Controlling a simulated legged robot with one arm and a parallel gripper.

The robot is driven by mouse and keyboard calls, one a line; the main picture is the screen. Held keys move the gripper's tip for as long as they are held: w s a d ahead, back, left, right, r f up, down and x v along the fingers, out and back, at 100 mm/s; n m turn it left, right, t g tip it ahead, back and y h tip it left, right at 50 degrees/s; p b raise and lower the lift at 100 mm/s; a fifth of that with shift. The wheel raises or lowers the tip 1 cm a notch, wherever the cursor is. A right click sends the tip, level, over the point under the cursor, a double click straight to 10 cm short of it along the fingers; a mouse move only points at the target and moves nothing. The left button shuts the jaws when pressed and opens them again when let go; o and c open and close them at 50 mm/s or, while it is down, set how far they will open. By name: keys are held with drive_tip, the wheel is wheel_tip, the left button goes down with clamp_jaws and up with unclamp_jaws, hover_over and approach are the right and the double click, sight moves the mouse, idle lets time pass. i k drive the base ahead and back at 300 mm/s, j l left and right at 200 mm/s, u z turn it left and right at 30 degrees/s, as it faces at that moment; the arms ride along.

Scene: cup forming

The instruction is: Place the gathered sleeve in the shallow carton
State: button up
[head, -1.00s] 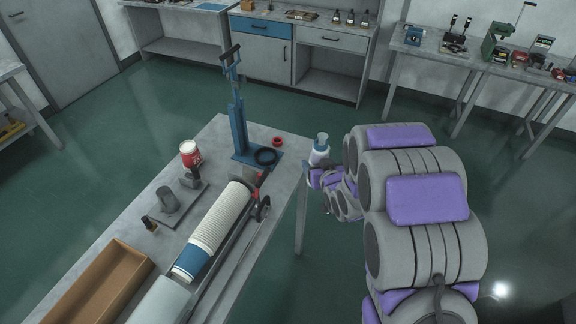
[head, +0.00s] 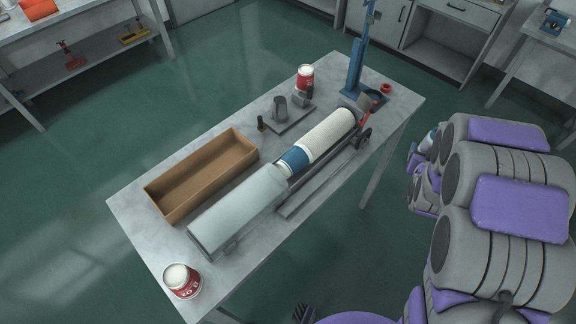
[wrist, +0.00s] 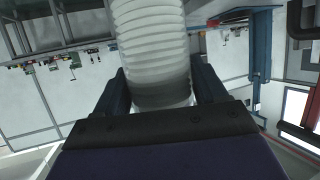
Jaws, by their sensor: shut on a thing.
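The sleeve (wrist: 152,40) is a white ribbed stack of nested cups. It stands between the two dark fingers of my gripper (wrist: 162,88), which is shut on it. In the head view my gripper (head: 416,162) is beyond the right edge of the table, with a small white and blue part of the sleeve (head: 431,136) showing above it. My arm hides the rest. The shallow carton (head: 205,178) is a brown, open, long box on the left of the table. It looks empty and is well apart from my gripper.
On the table (head: 330,215) another white cup stack (head: 328,138) with a blue end lies in a long machine with a grey cover (head: 238,208). A blue press (head: 357,70) stands at the far end. Red-and-white tins (head: 182,282) stand at the near corner and far side (head: 305,78).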

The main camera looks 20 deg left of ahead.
sight(179, 194)
drive_tip(key=k+j, duration=0.4)
drive_tip(key=k, duration=0.2)
drive_tip(key=k+j, duration=0.4)
drive_tip(key=k, duration=0.15)
